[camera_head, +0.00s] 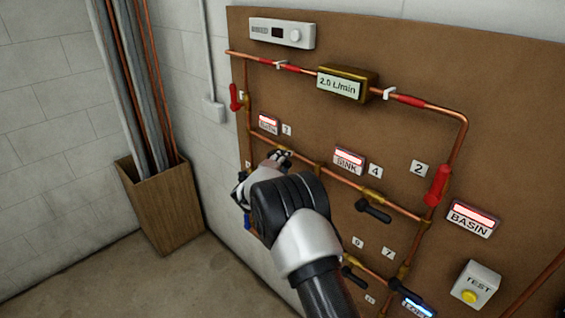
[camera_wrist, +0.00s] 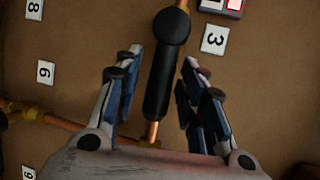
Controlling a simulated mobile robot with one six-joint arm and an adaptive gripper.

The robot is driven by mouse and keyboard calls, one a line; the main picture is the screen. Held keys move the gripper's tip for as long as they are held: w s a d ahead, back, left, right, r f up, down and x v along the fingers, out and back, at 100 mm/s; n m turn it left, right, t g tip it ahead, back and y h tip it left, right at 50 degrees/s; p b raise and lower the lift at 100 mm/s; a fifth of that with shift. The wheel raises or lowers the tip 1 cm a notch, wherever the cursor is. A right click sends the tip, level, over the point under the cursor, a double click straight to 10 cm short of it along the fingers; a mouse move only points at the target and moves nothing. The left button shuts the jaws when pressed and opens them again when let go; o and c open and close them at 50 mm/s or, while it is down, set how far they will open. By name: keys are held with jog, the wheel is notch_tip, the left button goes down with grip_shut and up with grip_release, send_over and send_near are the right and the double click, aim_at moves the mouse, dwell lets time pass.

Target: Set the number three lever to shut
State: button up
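The number three lever (camera_wrist: 165,75) is a black handle on a round hub, beside the white "3" tag (camera_wrist: 214,39) in the wrist view. The handle lies roughly along its copper pipe. My gripper (camera_wrist: 161,60) is open, with one finger on each side of the handle and a visible gap on both sides. In the head view, my gripper (camera_head: 280,156) is close to the board, just below a small white tag (camera_head: 287,129) beside a red-lit sign. My gripper and wrist hide the lever there.
Other levers are near: a black one (camera_head: 373,211) by the 4 tag, a red one (camera_head: 437,185) by the 2 tag, and another black one (camera_head: 354,278) lower down. Copper pipes cross the brown board (camera_head: 510,120). A wooden bin (camera_head: 165,205) stands left.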

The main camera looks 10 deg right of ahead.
grip_shut()
jog(key=shift+f+b, duration=0.1)
jog(key=shift+b, duration=0.25)
dwell(0.3)
